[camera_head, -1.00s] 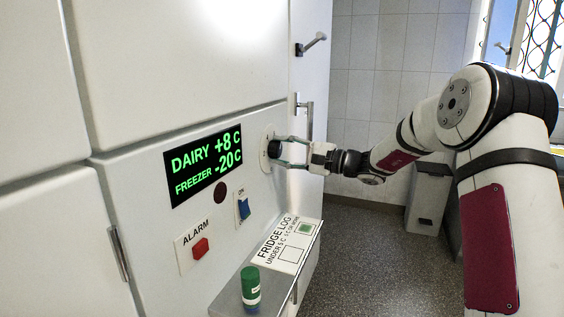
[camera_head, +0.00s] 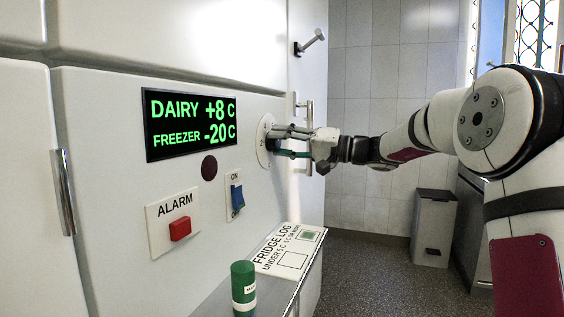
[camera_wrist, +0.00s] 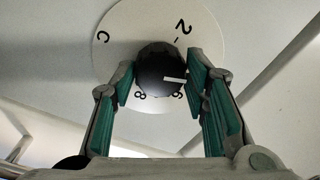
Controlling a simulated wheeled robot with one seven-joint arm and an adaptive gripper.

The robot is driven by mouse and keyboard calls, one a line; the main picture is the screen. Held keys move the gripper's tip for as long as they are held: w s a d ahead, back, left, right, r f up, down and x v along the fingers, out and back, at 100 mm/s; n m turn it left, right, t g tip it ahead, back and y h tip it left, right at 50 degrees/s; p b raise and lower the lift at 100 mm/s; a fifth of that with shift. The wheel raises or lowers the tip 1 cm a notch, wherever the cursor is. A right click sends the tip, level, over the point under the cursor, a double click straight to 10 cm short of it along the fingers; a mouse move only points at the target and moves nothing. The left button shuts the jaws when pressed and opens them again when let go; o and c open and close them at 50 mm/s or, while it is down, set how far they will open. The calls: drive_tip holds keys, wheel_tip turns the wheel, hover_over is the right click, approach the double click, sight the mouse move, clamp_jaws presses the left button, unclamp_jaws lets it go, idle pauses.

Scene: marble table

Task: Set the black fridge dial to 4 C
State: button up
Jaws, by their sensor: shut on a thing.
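The black dial (camera_wrist: 158,70) sits on a round white plate (camera_wrist: 133,25) with numbers around it. Its white pointer mark points right and slightly down in the wrist view, toward the right finger. A 2 shows above that finger, an 8 below the dial and a partly covered digit at lower right; the finger hides the plate between. My gripper (camera_wrist: 160,82) is shut on the dial, one green-padded finger on each side. In the head view, my gripper (camera_head: 279,142) is at the dial plate (camera_head: 264,141). The display (camera_head: 191,123) reads DAIRY +8 C, FREEZER -20 C.
A red alarm button (camera_head: 180,229) and a blue ON switch (camera_head: 236,197) are on the panel below the display. A ledge below holds a green cylinder (camera_head: 243,285) and a fridge log card (camera_head: 287,250). Door handles (camera_head: 309,125) stand out right of the dial.

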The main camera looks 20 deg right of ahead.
drive_tip(key=shift+f+n+b, duration=0.2)
drive_tip(key=shift+n+b, duration=0.7)
drive_tip(key=shift+b, duration=0.35)
drive_tip(key=shift+r, duration=0.1)
drive_tip(key=o, duration=1.2)
drive_tip(key=shift+c, duration=0.2)
drive_tip(key=shift+d, duration=0.1)
drive_tip(key=v, duration=1.1)
drive_tip(key=shift+s+d, duration=0.2)
drive_tip(key=shift+d, duration=0.15)
